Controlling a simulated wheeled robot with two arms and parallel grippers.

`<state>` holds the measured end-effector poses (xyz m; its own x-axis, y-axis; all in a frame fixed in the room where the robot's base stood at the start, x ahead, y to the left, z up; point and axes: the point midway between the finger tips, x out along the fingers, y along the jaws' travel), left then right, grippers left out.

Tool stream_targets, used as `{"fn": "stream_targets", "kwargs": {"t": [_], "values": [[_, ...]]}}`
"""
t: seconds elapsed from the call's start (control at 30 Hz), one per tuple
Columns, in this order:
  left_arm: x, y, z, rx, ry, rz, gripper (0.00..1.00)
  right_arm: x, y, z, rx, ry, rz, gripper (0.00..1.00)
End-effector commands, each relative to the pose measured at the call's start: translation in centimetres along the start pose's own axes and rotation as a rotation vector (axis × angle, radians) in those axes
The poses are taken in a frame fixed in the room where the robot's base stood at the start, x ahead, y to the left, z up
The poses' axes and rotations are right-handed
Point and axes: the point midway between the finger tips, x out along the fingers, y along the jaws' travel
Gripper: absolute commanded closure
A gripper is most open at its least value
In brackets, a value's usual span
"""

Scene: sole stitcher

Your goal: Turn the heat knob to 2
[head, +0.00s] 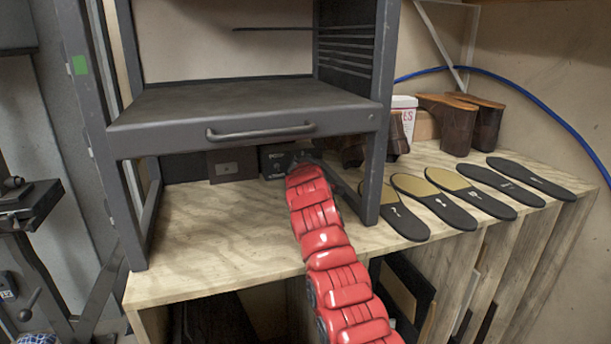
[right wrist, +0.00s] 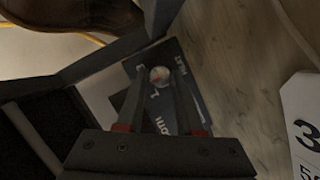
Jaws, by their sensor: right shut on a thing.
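The heat knob (right wrist: 160,76) is a small round pale knob with a reddish mark. It sits on a dark panel (right wrist: 190,95) with white lettering that seems to read HEAT, and a "1" beside the knob. My right gripper (right wrist: 159,72) has its two fingers on either side of the knob and is shut on it. In the head view, my red right arm reaches under the grey rack to a black control box (head: 275,160), where the gripper (head: 304,160) is small and mostly hidden. The knob's exact setting is too small to tell. My left gripper is not in view.
The grey metal rack (head: 245,110) with a handle stands over the box, its legs close to my arm. Several insoles (head: 470,192) lie on the wooden bench (head: 215,235) to the right. The bench's front left is clear.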

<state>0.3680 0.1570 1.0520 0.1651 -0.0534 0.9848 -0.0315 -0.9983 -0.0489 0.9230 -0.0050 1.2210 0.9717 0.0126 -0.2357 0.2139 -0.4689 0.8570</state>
Motion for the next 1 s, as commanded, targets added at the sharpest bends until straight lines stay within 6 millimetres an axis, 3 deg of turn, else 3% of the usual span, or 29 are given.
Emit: {"fn": "stream_targets", "kwargs": {"t": [0.2,0.73,0.77,0.9,1.0], "values": [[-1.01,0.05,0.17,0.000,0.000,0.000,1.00,0.03,-0.15,0.05,-0.064,-0.004,0.026,1.00],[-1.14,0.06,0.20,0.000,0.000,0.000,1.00,0.01,-0.08,0.00,-0.085,-0.006,0.033,1.00],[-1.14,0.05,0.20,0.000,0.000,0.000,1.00,0.01,-0.08,0.00,-0.085,-0.006,0.033,0.61],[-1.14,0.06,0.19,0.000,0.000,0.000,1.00,0.01,-0.08,0.00,-0.084,-0.006,0.033,0.36],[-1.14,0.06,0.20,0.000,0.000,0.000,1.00,0.01,-0.09,0.00,-0.084,-0.006,0.033,0.34]]}}
